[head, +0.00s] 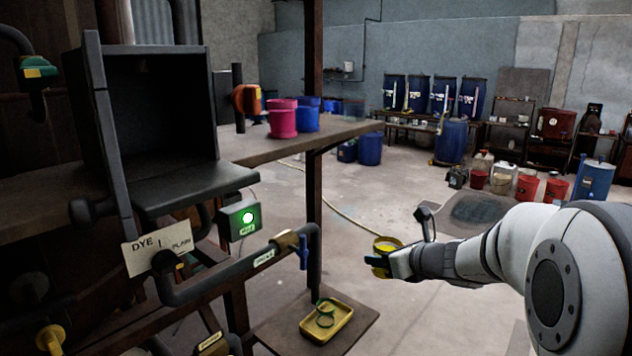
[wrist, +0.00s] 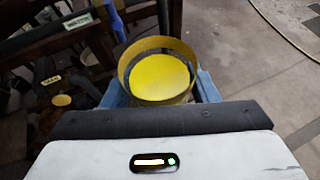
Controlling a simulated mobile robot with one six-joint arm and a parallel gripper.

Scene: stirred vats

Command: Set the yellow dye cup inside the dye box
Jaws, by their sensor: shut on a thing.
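The yellow dye cup (wrist: 158,79) is full of bright yellow dye and sits upright between the fingers in the wrist view. It also shows in the head view (head: 387,243), partly hidden by the fingers. My gripper (head: 381,262) is shut on it, out over open floor to the right of the bench. The dye box (head: 158,118) is a dark open-fronted box at the left, with a flap or tray at its front. A sign (head: 158,249) reading "DYE" hangs below it. The inside of the box is dark and looks empty.
A pink cup (head: 283,120) and a blue cup (head: 306,117) stand on the bench right of the box. A dark pipe (head: 245,265) with a blue-handled valve (head: 303,252) runs below the box. A wooden post (head: 314,100) stands between box and gripper. A yellow tray (head: 327,322) lies low.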

